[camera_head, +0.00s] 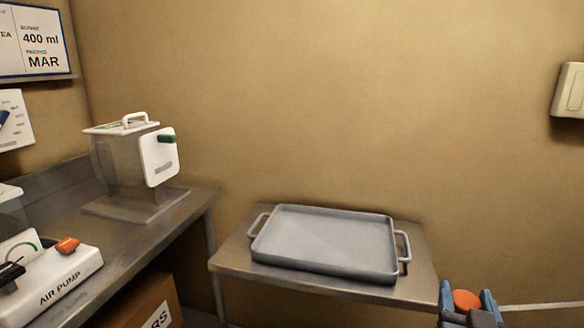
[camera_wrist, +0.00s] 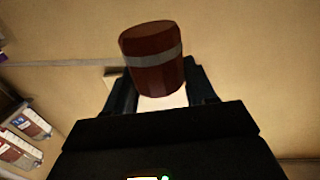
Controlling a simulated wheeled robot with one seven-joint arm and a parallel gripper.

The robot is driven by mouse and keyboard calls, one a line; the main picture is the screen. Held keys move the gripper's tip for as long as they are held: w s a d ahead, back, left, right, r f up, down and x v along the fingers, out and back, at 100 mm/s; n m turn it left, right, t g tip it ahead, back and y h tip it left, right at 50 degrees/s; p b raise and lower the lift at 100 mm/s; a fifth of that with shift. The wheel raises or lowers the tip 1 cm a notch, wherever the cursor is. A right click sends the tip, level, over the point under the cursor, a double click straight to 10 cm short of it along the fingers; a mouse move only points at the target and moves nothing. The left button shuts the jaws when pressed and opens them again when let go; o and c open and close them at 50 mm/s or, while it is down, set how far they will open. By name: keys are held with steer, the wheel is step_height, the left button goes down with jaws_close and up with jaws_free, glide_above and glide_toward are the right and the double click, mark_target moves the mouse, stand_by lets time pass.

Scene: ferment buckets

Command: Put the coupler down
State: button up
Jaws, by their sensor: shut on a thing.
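The coupler (camera_wrist: 153,62) is a short dark red cylinder with a grey band around its middle. It is between the fingers of my gripper (camera_wrist: 160,95) in the wrist view, and the gripper is shut on it. In the head view my gripper (camera_head: 468,301) is at the bottom right edge, with blue fingers on both sides of the orange-red top of the coupler (camera_head: 466,300). It is to the right of a small metal table and apart from the tray there. The lower part of the gripper is cut off by the frame.
A grey tray (camera_head: 325,239) with two handles sits empty on the small metal table (camera_head: 232,252). On the left bench (camera_head: 185,212) stand a clear bucket (camera_head: 118,165) with a white lid and an air pump (camera_head: 60,280). A cardboard box (camera_head: 140,306) is below.

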steer(key=a+f+n+t+y, duration=0.1)
steer(key=a+f+n+y, duration=0.25)
steer(key=f, duration=0.65)
steer(key=a+f+n+t+y, duration=0.15)
steer(key=a+f+y, duration=0.3)
steer(key=f, duration=0.55)
steer(key=s+f, duration=0.4)
steer(key=f, duration=0.1)
steer(key=shift+a+f+g, duration=0.2)
steer(key=shift+f+g, duration=0.15)
steer(key=shift+f, duration=0.05)
